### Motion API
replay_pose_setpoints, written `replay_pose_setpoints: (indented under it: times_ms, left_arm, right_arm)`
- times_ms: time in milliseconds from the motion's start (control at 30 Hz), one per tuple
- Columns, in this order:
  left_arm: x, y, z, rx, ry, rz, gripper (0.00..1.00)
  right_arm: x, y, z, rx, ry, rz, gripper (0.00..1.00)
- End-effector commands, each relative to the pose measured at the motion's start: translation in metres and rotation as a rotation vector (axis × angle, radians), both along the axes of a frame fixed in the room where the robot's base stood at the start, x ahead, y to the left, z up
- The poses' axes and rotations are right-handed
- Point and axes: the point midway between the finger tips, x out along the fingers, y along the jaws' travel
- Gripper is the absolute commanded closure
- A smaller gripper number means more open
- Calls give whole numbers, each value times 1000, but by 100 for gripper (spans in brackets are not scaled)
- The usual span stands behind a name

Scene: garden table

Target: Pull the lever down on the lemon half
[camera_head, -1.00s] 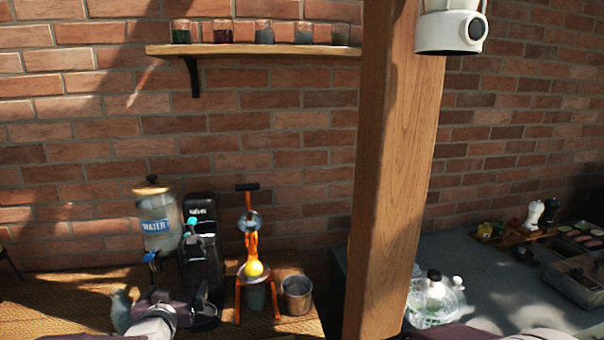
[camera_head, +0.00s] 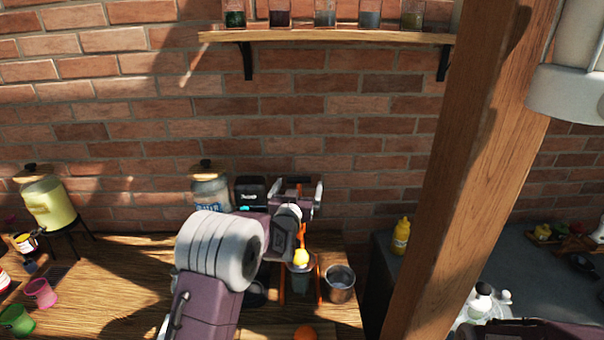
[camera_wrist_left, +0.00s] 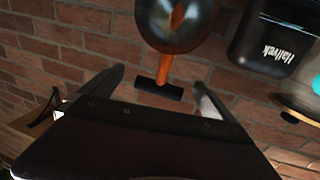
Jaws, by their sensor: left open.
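The orange-framed citrus press (camera_head: 318,282) stands on the wooden table, with the yellow lemon half (camera_head: 301,257) low in it. My left gripper (camera_head: 296,190) is open at the top of the press, with one finger on each side of the lever. In the left wrist view the lever's black crossbar handle (camera_wrist_left: 160,90) lies between the two spread fingers, with visible gaps beside it. The orange lever shaft and round metal press cup (camera_wrist_left: 178,22) are beyond it. My left arm partly hides the press in the head view. My right gripper is out of view.
A metal cup (camera_head: 340,283) stands right of the press. A black coffee machine (camera_head: 250,192) and a water dispenser (camera_head: 209,190) are to its left. A wooden post (camera_head: 465,170) rises at right. An orange (camera_head: 305,332) lies in front.

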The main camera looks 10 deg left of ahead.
Motion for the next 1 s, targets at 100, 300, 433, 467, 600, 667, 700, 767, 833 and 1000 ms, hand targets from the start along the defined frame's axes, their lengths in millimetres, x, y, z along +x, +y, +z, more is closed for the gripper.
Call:
replay_pose_setpoints:
  times_ms: [100,300,433,467,600,667,700,767,833,1000]
  left_arm:
    - [25,3,5,0,1,1,0]
    - [47,5,2,0,0,1,0]
    - [51,5,1,0,0,1,0]
    - [51,5,0,0,0,1,0]
    - [51,5,0,0,0,1,0]
    - [51,5,0,0,0,1,17]
    - [51,5,0,0,0,1,28]
    - [51,5,0,0,0,1,44]
    - [51,5,0,0,0,0,64]
    - [51,5,0,0,0,0,88]
  right_arm:
    - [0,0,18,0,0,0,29]
    - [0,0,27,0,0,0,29]
    - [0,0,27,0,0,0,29]
    - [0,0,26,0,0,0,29]
    - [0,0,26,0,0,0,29]
    - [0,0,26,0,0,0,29]
    - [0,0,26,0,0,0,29]
    - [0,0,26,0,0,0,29]
    - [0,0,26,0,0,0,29]
    - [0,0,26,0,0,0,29]
